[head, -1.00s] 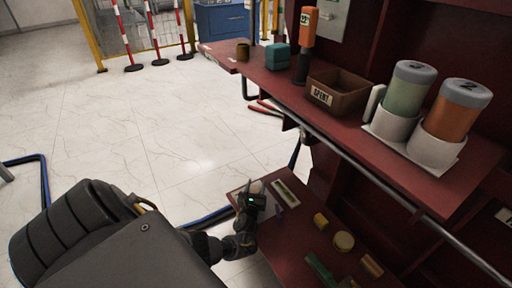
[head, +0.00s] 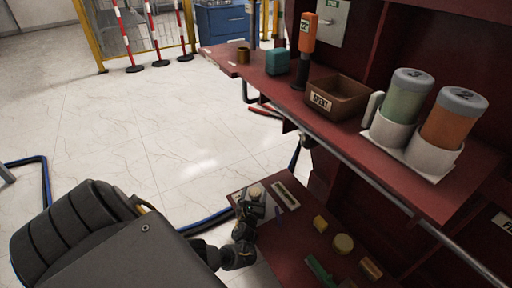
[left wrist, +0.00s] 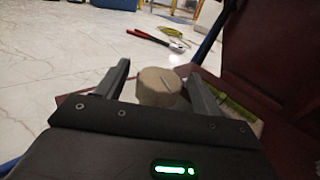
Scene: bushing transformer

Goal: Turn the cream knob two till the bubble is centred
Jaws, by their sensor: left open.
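The cream knob (head: 256,191) stands on a pale plate on the lower red shelf, and it also shows in the left wrist view (left wrist: 158,87). My left gripper (head: 252,203) is at the knob. In the left wrist view its two fingers (left wrist: 159,70) are open, one on each side of the knob, with a visible gap at each side. A thin line marks the knob's top. The level vial (head: 287,195), a greenish strip, lies just right of the knob; its bubble is too small to make out. My right gripper is not in view.
Yellow blocks (head: 320,224), a round yellow piece (head: 343,244) and a green piece (head: 319,270) lie on the lower shelf. Above are a brown box (head: 338,97), two canisters (head: 400,100) and a metal rail (head: 350,160). Open floor lies left.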

